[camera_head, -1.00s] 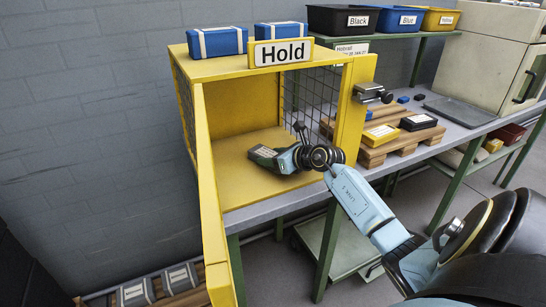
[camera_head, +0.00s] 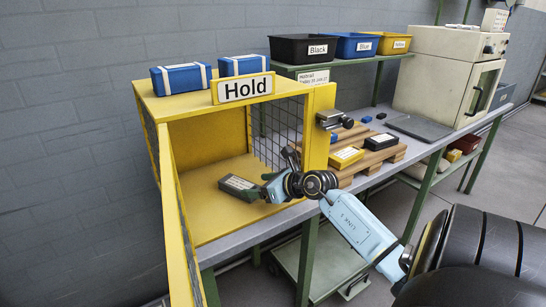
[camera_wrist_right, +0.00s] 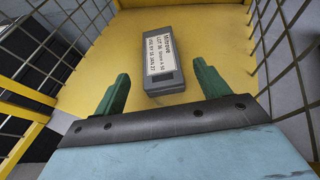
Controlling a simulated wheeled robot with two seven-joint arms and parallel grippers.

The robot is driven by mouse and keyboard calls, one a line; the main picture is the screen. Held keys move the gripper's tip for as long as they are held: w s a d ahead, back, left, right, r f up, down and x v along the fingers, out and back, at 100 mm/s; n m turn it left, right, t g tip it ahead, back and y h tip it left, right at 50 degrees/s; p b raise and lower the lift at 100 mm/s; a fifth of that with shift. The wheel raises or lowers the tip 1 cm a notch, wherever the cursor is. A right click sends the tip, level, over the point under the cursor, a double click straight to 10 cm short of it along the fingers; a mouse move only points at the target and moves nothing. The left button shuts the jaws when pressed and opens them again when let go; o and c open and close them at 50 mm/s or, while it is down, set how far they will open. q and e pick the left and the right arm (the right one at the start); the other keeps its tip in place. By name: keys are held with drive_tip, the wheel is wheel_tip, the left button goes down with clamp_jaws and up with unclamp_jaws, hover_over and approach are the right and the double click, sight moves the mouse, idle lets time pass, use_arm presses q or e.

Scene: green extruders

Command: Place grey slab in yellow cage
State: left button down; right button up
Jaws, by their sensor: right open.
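The grey slab (camera_head: 239,187) lies on the floor of the yellow cage (camera_head: 205,216), label side up. In the right wrist view the slab (camera_wrist_right: 161,65) shows its white label and lies just beyond and between two green fingers, apart from both. My right gripper (camera_wrist_right: 158,88) is open and empty inside the cage. In the head view my right gripper (camera_head: 262,190) reaches in through the open front, close to the slab's right end. My left gripper is not in view.
The cage's yellow door (camera_head: 178,215) stands open at the left. Blue boxes (camera_head: 181,78) sit on the cage roof with the Hold sign (camera_head: 243,88). Wooden pallets (camera_head: 372,158) with a yellow box (camera_head: 346,157) and a black box (camera_head: 381,143) stand to the right.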

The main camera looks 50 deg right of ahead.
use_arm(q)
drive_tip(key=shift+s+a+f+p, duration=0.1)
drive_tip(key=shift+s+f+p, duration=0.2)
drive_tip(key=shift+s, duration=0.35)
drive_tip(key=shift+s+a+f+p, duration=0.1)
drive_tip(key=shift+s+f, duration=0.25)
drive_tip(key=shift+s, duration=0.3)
use_arm(e)
drive_tip(key=shift+v, duration=2.65)
